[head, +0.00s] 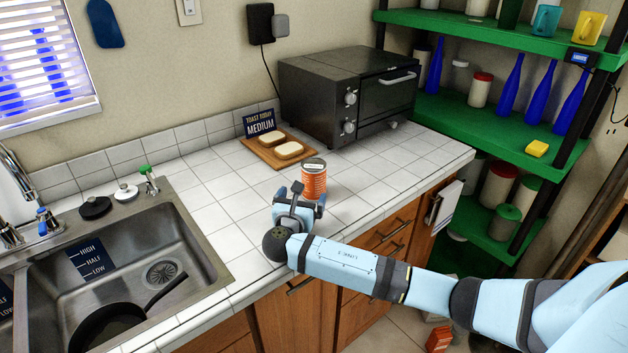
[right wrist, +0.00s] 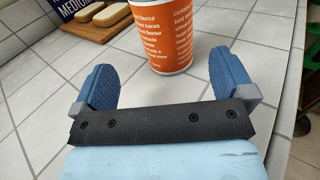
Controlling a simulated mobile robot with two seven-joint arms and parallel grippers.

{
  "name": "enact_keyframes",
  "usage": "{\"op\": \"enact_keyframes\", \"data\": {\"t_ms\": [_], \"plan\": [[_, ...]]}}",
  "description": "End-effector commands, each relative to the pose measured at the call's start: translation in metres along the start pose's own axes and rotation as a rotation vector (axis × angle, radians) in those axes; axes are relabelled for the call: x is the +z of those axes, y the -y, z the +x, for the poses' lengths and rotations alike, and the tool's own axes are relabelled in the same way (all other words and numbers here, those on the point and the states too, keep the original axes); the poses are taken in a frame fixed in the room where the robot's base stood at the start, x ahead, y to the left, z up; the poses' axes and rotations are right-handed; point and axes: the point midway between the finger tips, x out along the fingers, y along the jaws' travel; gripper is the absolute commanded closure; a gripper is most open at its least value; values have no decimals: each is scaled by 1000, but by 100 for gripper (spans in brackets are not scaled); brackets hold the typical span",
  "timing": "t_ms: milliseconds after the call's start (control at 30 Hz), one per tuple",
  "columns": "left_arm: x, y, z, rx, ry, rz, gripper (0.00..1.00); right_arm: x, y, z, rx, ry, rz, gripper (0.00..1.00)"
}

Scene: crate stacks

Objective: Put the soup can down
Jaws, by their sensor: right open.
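The soup can (head: 314,180) has an orange label and stands upright on the white tiled counter (head: 233,205), in front of the toaster oven. In the right wrist view the can (right wrist: 171,35) stands beyond the fingertips, and its top is cut off by the picture edge. My right gripper (head: 300,196) is open at the near side of the can. In the right wrist view its two blue fingers (right wrist: 163,75) are spread wide with bare tile between them, apart from the can. My left gripper is not in view.
A wooden board (head: 279,151) with bread slices lies behind the can, by a "MEDIUM" sign (head: 260,122). A black toaster oven (head: 347,92) stands at the back. A sink (head: 130,262) with a pan is at left. The tiles right of the can are clear.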

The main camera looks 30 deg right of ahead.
Motion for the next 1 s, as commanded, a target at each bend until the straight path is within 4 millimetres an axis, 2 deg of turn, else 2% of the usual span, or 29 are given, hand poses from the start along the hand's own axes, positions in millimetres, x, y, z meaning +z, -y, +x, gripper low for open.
{"op": "enact_keyframes", "data": {"t_ms": [100,367,667,900,933,1000], "plan": [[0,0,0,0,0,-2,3,0,0,17,-1,2,-1,0],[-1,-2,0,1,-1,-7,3,3,2,33,-2,2,0,0],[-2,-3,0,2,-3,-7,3,9,8,73,-2,1,-1,0],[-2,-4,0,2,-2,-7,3,8,8,77,0,-1,-1,0],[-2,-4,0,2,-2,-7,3,8,8,77,0,-1,-1,2],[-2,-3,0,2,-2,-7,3,8,8,77,0,-1,-1,18]]}}
